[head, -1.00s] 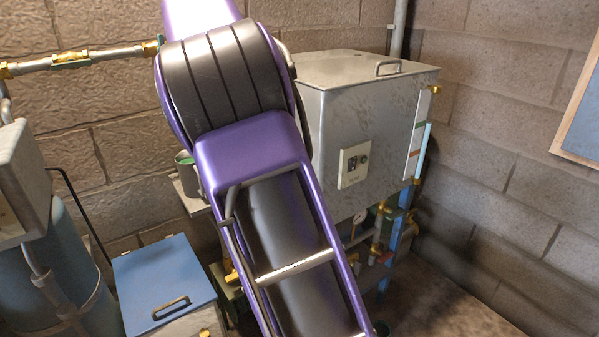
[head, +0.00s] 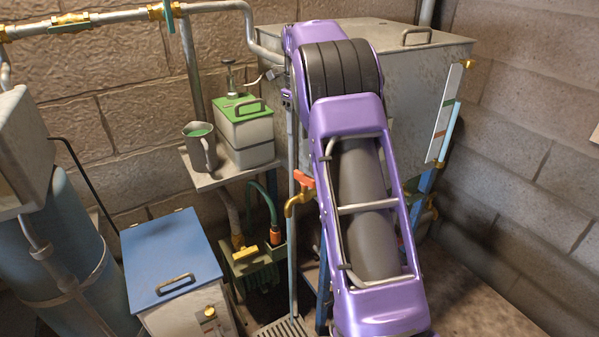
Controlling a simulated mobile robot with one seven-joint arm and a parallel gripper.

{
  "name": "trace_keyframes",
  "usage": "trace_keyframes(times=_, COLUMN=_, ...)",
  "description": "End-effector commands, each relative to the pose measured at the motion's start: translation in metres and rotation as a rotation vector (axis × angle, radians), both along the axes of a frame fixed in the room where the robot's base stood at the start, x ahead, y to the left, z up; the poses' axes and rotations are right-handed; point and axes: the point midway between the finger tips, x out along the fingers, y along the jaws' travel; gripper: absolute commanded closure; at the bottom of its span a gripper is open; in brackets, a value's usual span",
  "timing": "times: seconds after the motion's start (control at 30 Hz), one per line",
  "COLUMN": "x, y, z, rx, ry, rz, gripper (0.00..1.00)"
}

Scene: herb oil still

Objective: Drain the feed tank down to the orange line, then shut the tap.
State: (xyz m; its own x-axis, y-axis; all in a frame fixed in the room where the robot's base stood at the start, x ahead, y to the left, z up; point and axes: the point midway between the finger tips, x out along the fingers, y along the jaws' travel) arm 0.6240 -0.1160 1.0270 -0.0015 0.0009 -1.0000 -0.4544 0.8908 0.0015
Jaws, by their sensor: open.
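The large grey metal tank (head: 412,75) stands at the back right, partly hidden by my arm. On its right edge is a white gauge board (head: 453,90) with a green mark above an orange-red mark (head: 440,133). Beside it a pale blue sight tube (head: 447,130) reads up to about the green mark, above the orange one. A brass tap (head: 297,200) with an orange-red handle (head: 303,179) shows left of my arm; I cannot tell whether it is open or which vessel it serves. My gripper is hidden behind my arm.
A shelf (head: 205,180) holds a grey jug (head: 200,148) and a green-lidded box (head: 245,135). A blue-lidded box (head: 170,262) stands front left, a blue cylinder (head: 75,250) farther left. A green hose (head: 268,200) hangs below the shelf. Floor at the right is clear.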

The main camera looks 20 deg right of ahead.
Motion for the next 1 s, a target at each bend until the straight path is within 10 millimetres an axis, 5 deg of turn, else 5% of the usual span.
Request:
trace_keyframes(times=0.2, x=-0.001, y=0.000, z=-0.052, rx=0.001, ry=0.003, rz=0.000, gripper=0.53)
trace_keyframes(times=0.5, x=0.000, y=0.000, z=-0.102, rx=0.000, ry=0.000, rz=0.001, gripper=0.53)
trace_keyframes(times=0.97, x=0.000, y=0.000, z=-0.115, rx=-0.001, ry=-0.002, rz=0.001, gripper=0.53)
trace_keyframes(times=1.0, x=0.000, y=0.000, z=-0.114, rx=-0.001, ry=-0.002, rz=0.001, gripper=0.58)
